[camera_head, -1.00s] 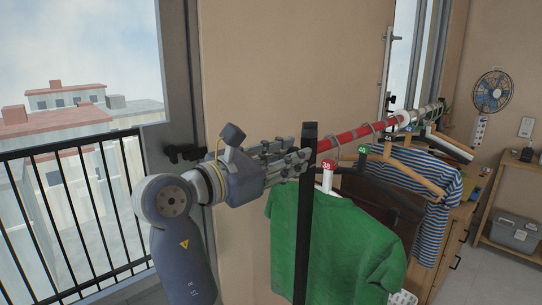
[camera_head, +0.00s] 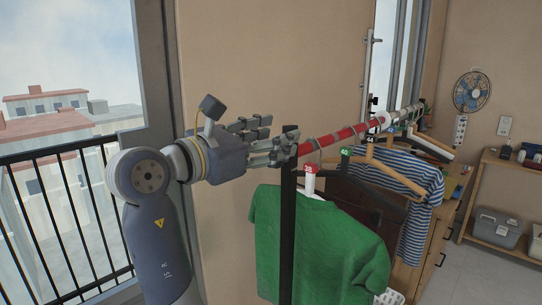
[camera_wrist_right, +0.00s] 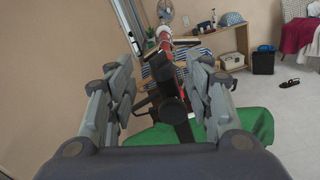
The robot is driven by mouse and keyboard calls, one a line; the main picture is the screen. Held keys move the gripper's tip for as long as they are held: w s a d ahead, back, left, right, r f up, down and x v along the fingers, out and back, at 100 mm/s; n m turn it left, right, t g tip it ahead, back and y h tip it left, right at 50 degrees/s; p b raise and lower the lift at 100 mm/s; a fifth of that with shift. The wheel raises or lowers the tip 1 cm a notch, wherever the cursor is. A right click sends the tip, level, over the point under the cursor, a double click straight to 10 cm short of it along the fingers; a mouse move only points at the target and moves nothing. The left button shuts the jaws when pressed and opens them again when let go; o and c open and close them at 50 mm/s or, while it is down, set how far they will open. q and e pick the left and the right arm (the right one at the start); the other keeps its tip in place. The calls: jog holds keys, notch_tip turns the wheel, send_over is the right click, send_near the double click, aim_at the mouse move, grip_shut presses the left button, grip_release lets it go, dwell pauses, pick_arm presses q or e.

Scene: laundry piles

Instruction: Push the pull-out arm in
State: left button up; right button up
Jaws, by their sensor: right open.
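The pull-out arm appears to be the red bar (camera_head: 343,137) of the clothes rail, reaching out from the wall toward me. A black post (camera_head: 287,240) stands at its near end. My right gripper (camera_head: 287,147) is open at that end, its fingertips level with the top of the post. In the right wrist view, the gripper (camera_wrist_right: 165,105) has its fingers spread on both sides of a dark end piece (camera_wrist_right: 173,108), with the red bar (camera_wrist_right: 164,36) beyond. I cannot tell whether the fingers touch it. My left gripper is not in view.
A green shirt (camera_head: 320,240) hangs closest to the post, with a dark garment and a striped shirt (camera_head: 415,172) farther along. A wooden shelf (camera_head: 500,235) stands at the right. A balcony railing (camera_head: 60,200) is at the left.

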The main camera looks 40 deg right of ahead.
jog(key=shift+r, duration=2.8)
